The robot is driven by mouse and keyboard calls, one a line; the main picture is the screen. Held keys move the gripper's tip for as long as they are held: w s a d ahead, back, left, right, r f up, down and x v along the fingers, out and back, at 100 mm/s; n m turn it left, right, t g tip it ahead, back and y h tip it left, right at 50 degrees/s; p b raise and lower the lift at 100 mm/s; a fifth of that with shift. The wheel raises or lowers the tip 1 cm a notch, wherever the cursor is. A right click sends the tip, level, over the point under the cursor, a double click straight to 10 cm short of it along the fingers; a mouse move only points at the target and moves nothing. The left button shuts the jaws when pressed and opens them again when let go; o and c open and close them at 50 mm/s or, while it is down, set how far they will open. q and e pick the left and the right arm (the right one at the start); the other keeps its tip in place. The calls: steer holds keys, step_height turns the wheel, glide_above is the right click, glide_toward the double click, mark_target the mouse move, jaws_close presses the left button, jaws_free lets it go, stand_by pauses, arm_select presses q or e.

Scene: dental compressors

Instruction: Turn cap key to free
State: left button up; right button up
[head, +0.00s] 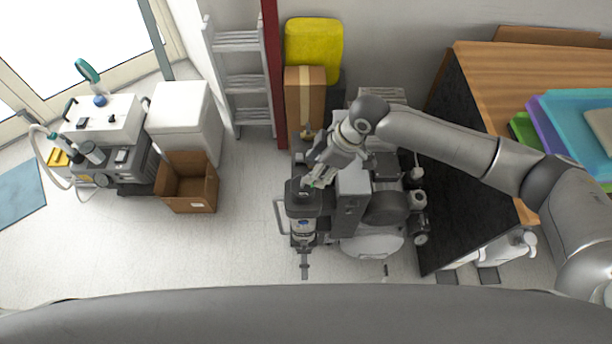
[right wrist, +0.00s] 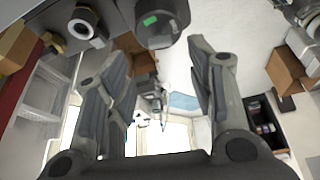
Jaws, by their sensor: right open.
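The compressor unit (head: 350,205) stands on the floor in the middle of the head view. At its left side is an upright canister with a dark top (head: 302,192). My right gripper (head: 316,182) comes down from above, close by this top; whether it touches cannot be told. In the right wrist view my right gripper (right wrist: 157,55) has its two fingers wide apart, with nothing between them. A dark round part with a green mark (right wrist: 151,20) shows at the top, beyond the fingertips. I cannot make out the cap key for certain. My left gripper is not in view.
A wooden-topped bench (head: 545,75) with coloured trays (head: 575,110) stands right of the compressor. A ladder (head: 240,85), a cardboard box (head: 305,95) and a yellow container (head: 313,48) are behind. An open carton (head: 188,190) stands left. The floor between carton and compressor is clear.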

mark_target(306, 185)
steer(key=p+x, duration=0.1)
steer(key=x, duration=0.6)
steer(key=shift+f, duration=0.25)
steer(key=c, duration=1)
steer(key=shift+f+b, duration=0.1)
steer(key=shift+b, duration=0.45)
steer(key=shift+c, duration=0.2)
steer(key=shift+w+f+n+g+b, duration=0.15)
steer(key=shift+n+g+b, duration=0.35)
steer(key=shift+n+b, duration=0.7)
steer(key=shift+r+n, duration=0.3)
steer(key=o, duration=1)
